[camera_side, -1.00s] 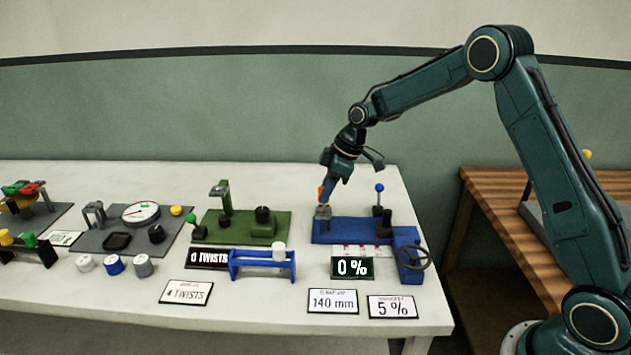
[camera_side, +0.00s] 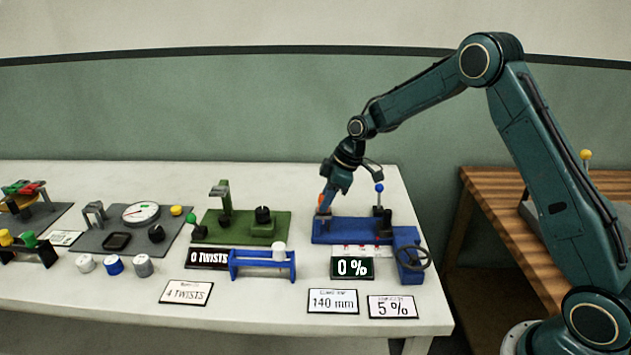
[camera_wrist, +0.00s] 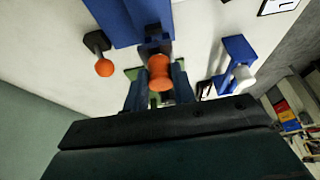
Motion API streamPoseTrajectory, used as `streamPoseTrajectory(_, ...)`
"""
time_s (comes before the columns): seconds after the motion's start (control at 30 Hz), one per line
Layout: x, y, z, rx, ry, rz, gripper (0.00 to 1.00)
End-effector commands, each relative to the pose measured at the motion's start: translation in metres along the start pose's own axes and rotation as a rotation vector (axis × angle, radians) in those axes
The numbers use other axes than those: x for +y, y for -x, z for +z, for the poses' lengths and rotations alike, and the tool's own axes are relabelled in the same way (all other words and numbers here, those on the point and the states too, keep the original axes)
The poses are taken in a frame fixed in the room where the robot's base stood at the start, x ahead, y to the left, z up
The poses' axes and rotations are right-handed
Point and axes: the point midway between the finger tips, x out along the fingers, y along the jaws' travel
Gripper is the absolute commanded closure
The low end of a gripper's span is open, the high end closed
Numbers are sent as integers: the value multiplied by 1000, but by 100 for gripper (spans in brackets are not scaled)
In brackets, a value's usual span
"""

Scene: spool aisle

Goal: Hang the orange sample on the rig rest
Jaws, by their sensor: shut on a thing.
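The orange sample (camera_wrist: 160,72) is a small spool between the two finger ends of my gripper (camera_wrist: 158,86) in the wrist view. My gripper (camera_side: 324,204) is shut on it, and a bit of orange (camera_side: 321,199) shows at the fingers in the side view. The blue rig (camera_side: 340,232) stands at the right of the white table. The blue rig base (camera_wrist: 128,20) also fills the top of the wrist view. I cannot tell whether the sample touches the rest.
An orange ball on a black base (camera_wrist: 104,68) shows in the wrist view. A blue stand (camera_side: 262,268) holds a white spool (camera_side: 279,252). A green rig (camera_side: 240,228) is to the left.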

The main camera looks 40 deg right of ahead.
Motion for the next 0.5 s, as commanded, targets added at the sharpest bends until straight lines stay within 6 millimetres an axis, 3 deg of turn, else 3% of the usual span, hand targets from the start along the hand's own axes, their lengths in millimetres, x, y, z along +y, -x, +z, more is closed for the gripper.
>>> streamPoseTrajectory(0.17, 0, -4, 2, 0, 0, 0, 96)
streamPoseTrajectory(0.2, 0, -4, 1, 1, 1, 1, 66)
streamPoseTrajectory(0.3, 0, -4, 1, 0, 1, 0, 49)
streamPoseTrajectory(0.5, 0, -4, 1, 1, 1, 0, 49)
